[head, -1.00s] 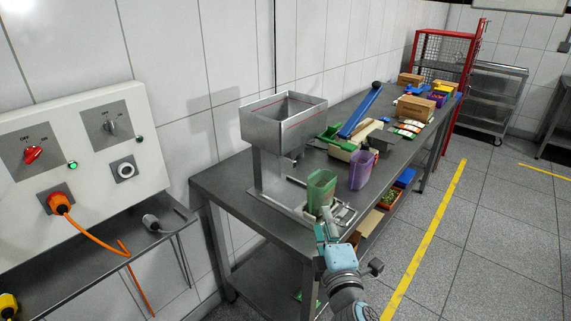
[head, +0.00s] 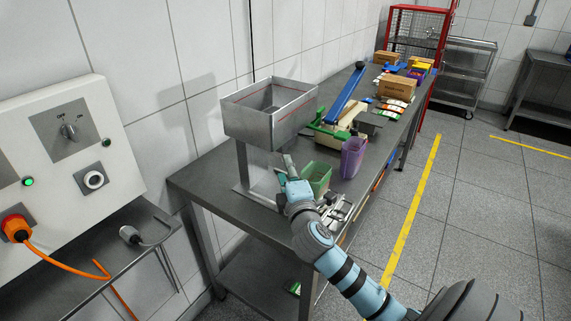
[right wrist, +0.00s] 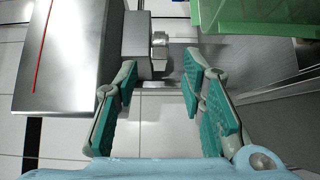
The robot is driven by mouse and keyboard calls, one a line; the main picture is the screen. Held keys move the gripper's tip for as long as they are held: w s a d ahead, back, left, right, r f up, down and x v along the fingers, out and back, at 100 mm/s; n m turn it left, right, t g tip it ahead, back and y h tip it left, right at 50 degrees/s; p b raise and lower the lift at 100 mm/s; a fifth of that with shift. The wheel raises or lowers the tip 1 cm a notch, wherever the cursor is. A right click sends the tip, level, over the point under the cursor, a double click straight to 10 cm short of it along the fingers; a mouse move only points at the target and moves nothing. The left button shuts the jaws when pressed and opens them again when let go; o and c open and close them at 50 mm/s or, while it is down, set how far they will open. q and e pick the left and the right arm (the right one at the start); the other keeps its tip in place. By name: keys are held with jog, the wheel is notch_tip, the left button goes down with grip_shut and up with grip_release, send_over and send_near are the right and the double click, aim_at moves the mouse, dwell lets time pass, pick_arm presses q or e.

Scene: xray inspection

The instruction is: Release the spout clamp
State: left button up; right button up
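The steel hopper (head: 255,125) stands on a post at the near end of the grey table. It also shows at the left of the right wrist view (right wrist: 70,70). A grey block with a small metal knob (right wrist: 160,52), which looks like the spout clamp, juts from the hopper side in the right wrist view. My right gripper (head: 287,166) is just below the hopper's front corner; the clamp cannot be made out there. In the right wrist view its fingers (right wrist: 158,90) are spread, with the knob ahead between them and nothing held. My left gripper is not in view.
A green container (head: 318,176) stands close to the right of my gripper and also shows at the top right of the wrist view (right wrist: 255,18). A purple container (head: 353,157) stands beyond it. A blue inclined bar (head: 345,98) is farther back. A switch panel (head: 70,165) is at left.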

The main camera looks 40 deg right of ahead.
aim_at(275, 155)
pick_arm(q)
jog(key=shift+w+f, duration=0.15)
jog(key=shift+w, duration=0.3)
pick_arm(e)
jog(key=x, duration=0.3)
jog(key=shift+w+d, duration=0.2)
jog(key=shift+w, duration=0.05)
jog(key=shift+w, duration=0.1)
grip_shut()
